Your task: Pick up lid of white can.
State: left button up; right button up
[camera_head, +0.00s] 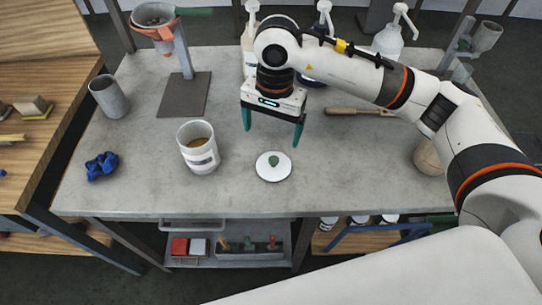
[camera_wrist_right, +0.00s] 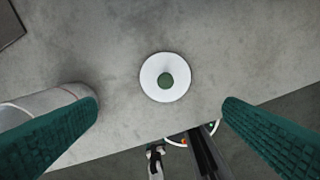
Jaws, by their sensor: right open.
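The white lid (camera_head: 273,167) is a round disc with a small green knob, lying flat on the grey table in front of my right gripper. In the right wrist view the lid (camera_wrist_right: 165,78) sits between and beyond the two green fingertips, with nothing touching it. The white can (camera_head: 198,148) stands open and upright left of the lid, with yellowish-brown contents; part of its side (camera_wrist_right: 45,108) shows behind a finger in the right wrist view. My right gripper (camera_head: 272,132) is open and empty above the table. My left gripper is not seen.
The grey table (camera_head: 235,195) is clear around the lid, and its front edge is close. A grey cup (camera_head: 109,97), a blue crumpled cloth (camera_head: 102,166), a funnel stand (camera_head: 186,94), a wooden-handled tool (camera_head: 358,111) and pump bottles (camera_head: 388,40) stand or lie around.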

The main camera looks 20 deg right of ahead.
jog(key=d, duration=0.1)
jog(key=p, duration=0.2)
send_over(274, 159)
jog(key=shift+h, duration=0.3)
jog(key=f, duration=0.6)
jog(key=shift+w+d+f, duration=0.1)
jog(key=shift+w+d, duration=0.05)
jog(key=shift+d, duration=0.1)
jog(key=shift+a+f+p, duration=0.15)
jog(key=shift+f+p, duration=0.15)
jog(key=shift+f, duration=0.25)
jog(key=f, duration=0.1)
jog(key=f+p, duration=0.1)
jog(key=f, duration=0.1)
jog(key=shift+s+a+f, duration=0.1)
jog(key=shift+s+f, duration=0.1)
jog(key=shift+f, duration=0.5)
jog(key=shift+c, duration=0.3)
jog(key=c, duration=0.7)
